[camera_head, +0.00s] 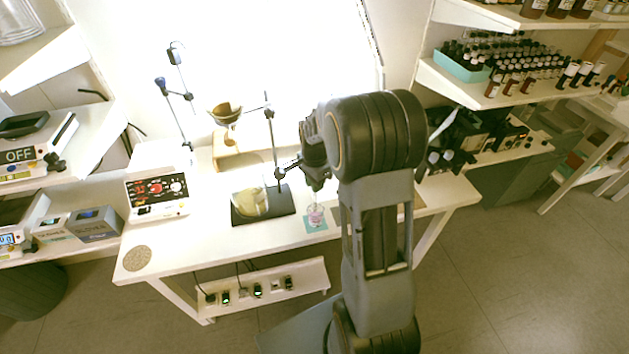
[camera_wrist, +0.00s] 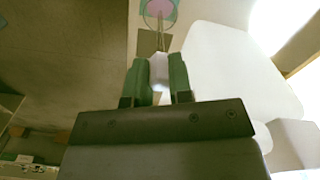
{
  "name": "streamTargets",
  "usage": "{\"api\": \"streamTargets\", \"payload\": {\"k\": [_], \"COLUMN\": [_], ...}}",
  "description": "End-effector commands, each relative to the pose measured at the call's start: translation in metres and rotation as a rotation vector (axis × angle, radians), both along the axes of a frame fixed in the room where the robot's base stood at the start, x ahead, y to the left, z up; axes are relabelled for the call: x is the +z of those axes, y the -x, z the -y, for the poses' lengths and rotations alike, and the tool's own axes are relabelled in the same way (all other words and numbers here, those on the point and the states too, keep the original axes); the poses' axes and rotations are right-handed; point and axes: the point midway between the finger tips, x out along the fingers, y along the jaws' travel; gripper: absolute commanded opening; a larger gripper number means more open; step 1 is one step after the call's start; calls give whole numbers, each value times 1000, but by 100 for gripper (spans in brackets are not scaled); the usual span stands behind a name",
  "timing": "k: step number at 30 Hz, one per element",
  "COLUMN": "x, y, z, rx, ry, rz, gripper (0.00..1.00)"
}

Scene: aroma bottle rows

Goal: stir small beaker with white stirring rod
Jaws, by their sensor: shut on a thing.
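The small beaker (camera_head: 315,216) holds pink liquid and stands on a small teal mat (camera_head: 314,227) near the bench's front edge. My gripper (camera_head: 316,186) is just above it in the head view. In the wrist view my gripper's two green fingers (camera_wrist: 157,78) are shut on the white stirring rod (camera_wrist: 159,68). The rod points away from the fingers toward the beaker (camera_wrist: 159,9), which is cut by the top edge. I cannot tell whether the rod's thin end is inside the beaker or above it.
A dark stand base (camera_head: 282,206) carries a glass vessel (camera_head: 249,203) and an upright metal rod (camera_head: 273,145) left of the beaker. A white instrument box (camera_head: 157,192) stands farther left. The bench front between the box and stand is clear.

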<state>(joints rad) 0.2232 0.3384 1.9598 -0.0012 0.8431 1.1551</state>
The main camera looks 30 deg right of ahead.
Motion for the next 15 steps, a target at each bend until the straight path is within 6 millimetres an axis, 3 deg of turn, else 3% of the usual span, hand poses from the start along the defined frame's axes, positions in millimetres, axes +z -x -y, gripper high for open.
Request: {"api": "streamTargets", "payload": {"k": [15], "x": [-41], "y": [0], "z": [0], "rx": [0], "ry": [0], "rz": [0], "gripper": [3]}}
